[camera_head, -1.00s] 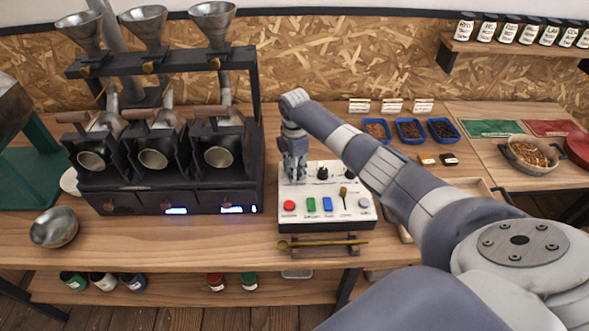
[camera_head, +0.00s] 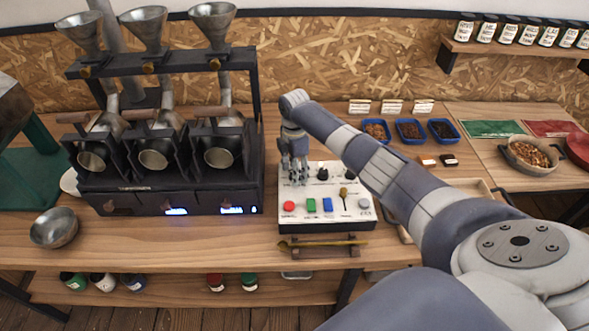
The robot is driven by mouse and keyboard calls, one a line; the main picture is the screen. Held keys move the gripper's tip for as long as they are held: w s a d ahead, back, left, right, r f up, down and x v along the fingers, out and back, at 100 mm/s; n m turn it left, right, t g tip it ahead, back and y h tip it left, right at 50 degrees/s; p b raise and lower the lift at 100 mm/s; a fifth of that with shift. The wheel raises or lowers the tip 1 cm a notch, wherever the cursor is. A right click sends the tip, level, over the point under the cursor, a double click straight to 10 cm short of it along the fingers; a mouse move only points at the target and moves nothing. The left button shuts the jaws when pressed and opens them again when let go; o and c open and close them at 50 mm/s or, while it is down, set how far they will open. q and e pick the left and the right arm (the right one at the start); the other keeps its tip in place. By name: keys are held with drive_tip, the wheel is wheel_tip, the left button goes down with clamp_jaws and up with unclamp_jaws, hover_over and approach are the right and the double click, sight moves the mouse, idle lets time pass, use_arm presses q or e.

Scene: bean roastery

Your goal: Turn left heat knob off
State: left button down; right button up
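The white control box (camera_head: 328,222) stands on the bench right of the roaster. It has a black knob (camera_head: 322,173) near its back edge, a brass lever (camera_head: 343,194), and red, green, blue and grey buttons along the front. My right gripper (camera_head: 297,180) points down over the back left part of the box. Its fingers cover that area, so a left knob there is hidden. I cannot tell whether the fingers are closed on a knob. My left gripper is not in view.
The roaster (camera_head: 165,198) with several funnels stands to the left, close to the box. A long brass spoon (camera_head: 322,243) lies on a rest in front of the box. Blue bean trays (camera_head: 410,131) are behind my arm. A metal bowl (camera_head: 54,228) is at far left.

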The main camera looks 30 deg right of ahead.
wheel_tip(320, 180, up, 12)
idle(0.6)
idle(0.4)
